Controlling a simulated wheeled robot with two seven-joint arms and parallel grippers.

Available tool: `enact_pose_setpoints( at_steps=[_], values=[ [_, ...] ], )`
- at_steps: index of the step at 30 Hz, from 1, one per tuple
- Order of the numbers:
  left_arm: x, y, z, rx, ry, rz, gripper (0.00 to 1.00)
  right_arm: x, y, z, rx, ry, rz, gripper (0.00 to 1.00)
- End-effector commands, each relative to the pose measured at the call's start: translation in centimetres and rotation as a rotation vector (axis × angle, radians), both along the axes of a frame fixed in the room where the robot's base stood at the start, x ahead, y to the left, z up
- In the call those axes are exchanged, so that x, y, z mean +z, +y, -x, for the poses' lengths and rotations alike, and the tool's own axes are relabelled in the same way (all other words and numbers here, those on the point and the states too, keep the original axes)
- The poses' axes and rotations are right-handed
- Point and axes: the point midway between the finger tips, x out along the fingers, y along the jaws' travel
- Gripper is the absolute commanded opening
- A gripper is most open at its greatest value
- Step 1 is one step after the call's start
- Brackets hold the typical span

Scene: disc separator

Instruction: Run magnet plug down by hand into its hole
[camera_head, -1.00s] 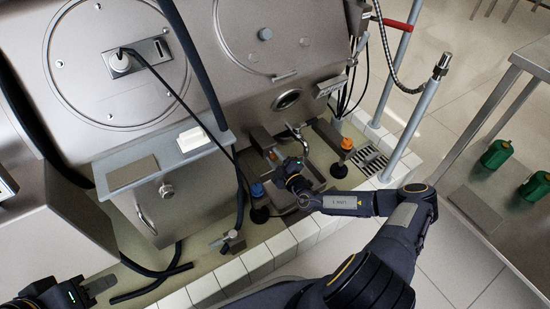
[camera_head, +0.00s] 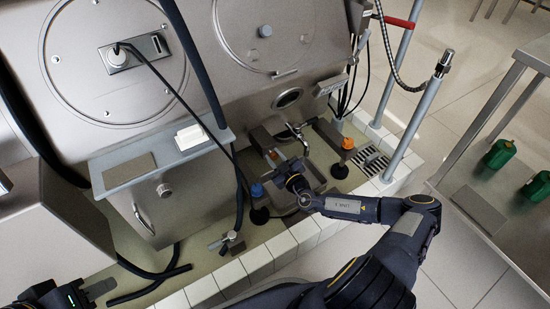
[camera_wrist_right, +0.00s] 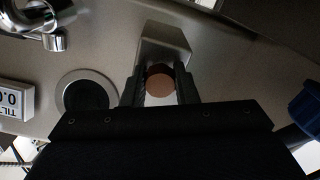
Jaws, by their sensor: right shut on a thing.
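In the right wrist view, a round copper-brown plug end (camera_wrist_right: 160,85) sits between the two dark fingers of my right gripper (camera_wrist_right: 160,90), which is shut on it. A grey steel block (camera_wrist_right: 165,40) stands directly behind the plug. The hole is not visible; the gripper and block may hide it. In the head view my right gripper (camera_head: 278,163) reaches over the floor tray at the machine's foot; the plug is too small to make out surely. My left gripper (camera_head: 98,288) is at the lower left, far from the plug, its jaw opening unclear.
In the wrist view, a dark round opening with a steel rim (camera_wrist_right: 87,92) and a chrome tap (camera_wrist_right: 45,20) lie left of the gripper. In the head view, an orange-topped foot (camera_head: 347,144) and a blue-topped foot (camera_head: 257,191) flank the arm. A black cable hangs nearby.

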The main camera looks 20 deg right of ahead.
Motion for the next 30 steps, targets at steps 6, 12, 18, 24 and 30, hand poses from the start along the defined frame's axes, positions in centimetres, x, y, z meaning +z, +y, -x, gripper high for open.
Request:
enact_pose_setpoints(
  at_steps=[6,12,18,24,30],
  values=[
    [-1.17,0.00,0.00,0.000,0.000,0.000,0.36,-0.63,0.07,0.27,0.000,0.042,-0.247,0.00],
    [-1.04,0.00,0.00,0.000,0.000,0.000,0.36,-0.43,0.11,0.25,0.002,0.048,-0.274,0.00],
    [-1.03,0.00,0.00,0.000,0.000,0.000,0.36,-0.31,0.08,0.15,0.002,0.044,-0.272,0.47],
    [-1.03,0.00,0.00,0.000,0.000,0.000,0.36,-0.18,0.05,0.07,0.001,0.042,-0.271,0.52],
    [-0.79,0.00,0.00,0.000,0.000,0.000,0.36,-0.09,-0.08,0.58,0.000,0.041,-0.270,0.52]
  ],
)
